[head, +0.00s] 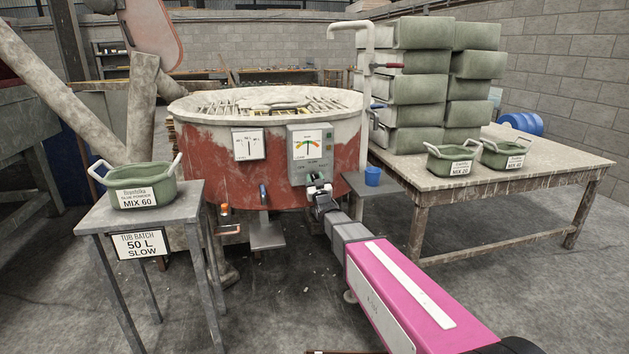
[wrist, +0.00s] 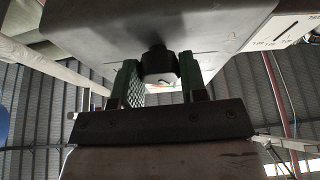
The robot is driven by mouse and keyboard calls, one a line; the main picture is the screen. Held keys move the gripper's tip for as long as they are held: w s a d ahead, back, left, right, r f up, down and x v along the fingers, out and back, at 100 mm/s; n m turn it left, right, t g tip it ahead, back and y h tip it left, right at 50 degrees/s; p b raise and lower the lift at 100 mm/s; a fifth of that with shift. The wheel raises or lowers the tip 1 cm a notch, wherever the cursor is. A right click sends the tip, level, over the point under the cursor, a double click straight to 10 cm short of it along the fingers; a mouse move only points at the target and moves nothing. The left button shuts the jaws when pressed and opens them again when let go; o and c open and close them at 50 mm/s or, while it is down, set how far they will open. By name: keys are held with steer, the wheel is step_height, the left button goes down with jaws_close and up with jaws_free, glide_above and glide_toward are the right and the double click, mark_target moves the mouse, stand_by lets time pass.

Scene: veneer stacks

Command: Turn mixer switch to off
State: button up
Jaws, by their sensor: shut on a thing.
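The mixer (head: 225,165) is a large round red-brown tub with a pale dusty rim and a slatted top. A grey control box (head: 299,166) with a coloured dial is fixed to its front. My gripper (head: 319,189) reaches up to the lower part of this box. In the wrist view the green-padded fingers of my gripper (wrist: 160,84) are shut on the black mixer switch (wrist: 158,62), which sticks out of the box's underside or face. The fingers hide part of the switch, and I cannot read its setting.
A small metal table (head: 187,207) with a green tub (head: 160,193) labelled MIX 60 stands at left. A wooden table (head: 555,158) at right bears stacked green blocks (head: 418,100) and two tubs.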

steer(key=shift+n+g+y, duration=0.4)
steer(key=shift+n+y, duration=0.25)
steer(key=shift+n, duration=0.9)
steer(key=shift+n+g+y, duration=0.4)
steer(key=shift+n+y, duration=0.25)
steer(key=shift+n, duration=0.9)
steer(key=o, duration=0.9)
steer(key=v, duration=1)
steer(key=shift+s+d+f, duration=0.15)
steer(key=shift+s+d, duration=0.1)
steer(key=shift+s, duration=0.05)
steer(key=shift+d, duration=0.1)
